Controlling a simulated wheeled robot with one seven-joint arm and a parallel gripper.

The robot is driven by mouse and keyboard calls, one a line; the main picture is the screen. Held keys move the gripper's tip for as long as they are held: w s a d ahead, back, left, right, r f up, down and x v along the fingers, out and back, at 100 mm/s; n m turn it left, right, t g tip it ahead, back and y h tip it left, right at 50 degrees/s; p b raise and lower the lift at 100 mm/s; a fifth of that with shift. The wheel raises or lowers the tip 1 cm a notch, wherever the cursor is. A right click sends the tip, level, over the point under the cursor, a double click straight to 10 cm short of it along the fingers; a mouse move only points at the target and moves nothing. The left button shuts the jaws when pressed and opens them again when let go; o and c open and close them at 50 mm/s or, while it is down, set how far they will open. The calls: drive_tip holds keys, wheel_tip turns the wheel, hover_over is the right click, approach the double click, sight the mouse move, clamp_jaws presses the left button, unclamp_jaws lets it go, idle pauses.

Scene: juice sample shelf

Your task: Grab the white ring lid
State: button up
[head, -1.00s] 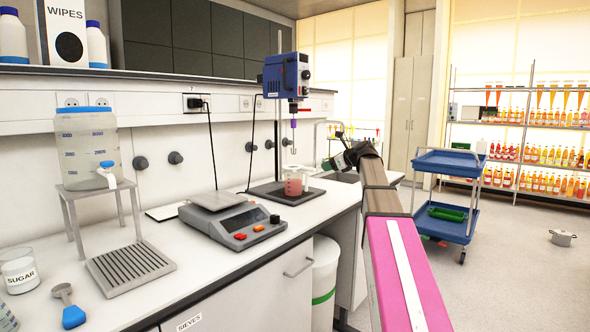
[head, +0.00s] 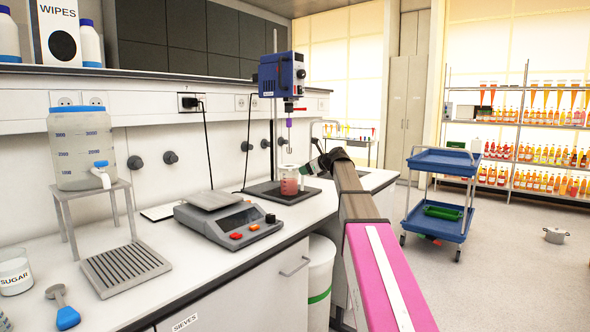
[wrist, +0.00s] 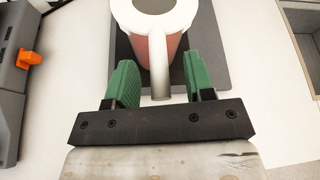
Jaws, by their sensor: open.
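The white ring lid (wrist: 186,15) sits on top of a clear jug (wrist: 172,50) of reddish liquid, at the top of the wrist view and partly cut off there. In the head view the lid (head: 284,168) is small, on the jug (head: 289,186) under the stirrer. The jug's pale handle (wrist: 159,75) points toward my gripper (wrist: 160,64). My gripper is open, its green fingers on either side of the handle, with gaps showing. In the head view my gripper (head: 313,164) is just right of the jug, its fingers hard to make out.
A blue overhead stirrer (head: 282,76) hangs its shaft above the jug, which stands on a dark base plate (head: 262,190). A scale (head: 222,222) stands to the left on the white bench. A blue cart (head: 440,162) stands on the floor to the right.

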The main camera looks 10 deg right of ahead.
clamp_jaws()
drive_tip(key=shift+r, duration=0.1)
